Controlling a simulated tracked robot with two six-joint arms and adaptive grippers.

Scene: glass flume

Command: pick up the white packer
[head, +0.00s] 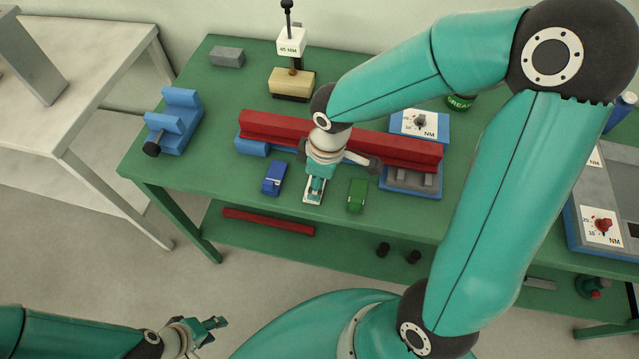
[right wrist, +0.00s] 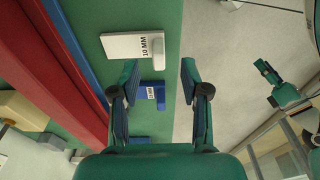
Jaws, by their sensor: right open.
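The white packer (head: 308,198) lies flat near the front edge of the green bench, between a blue packer (head: 273,178) and a green packer (head: 357,195). My right gripper (head: 316,188) is over it and hides part of it. In the right wrist view the white packer (right wrist: 125,46), marked 10 MM, lies past the open fingertips, apart from them. The blue packer (right wrist: 148,91) shows between the right fingers (right wrist: 159,76). My left gripper (head: 212,330) is away from the bench at the bottom left, with its fingers apart and empty.
A long red bar (head: 405,148) lies behind the packers on blue supports. A blue vice (head: 176,120) stands at the bench's left end, a boxed dial (head: 420,123) behind the bar. Bare green bench (head: 225,185) is free left of the packers.

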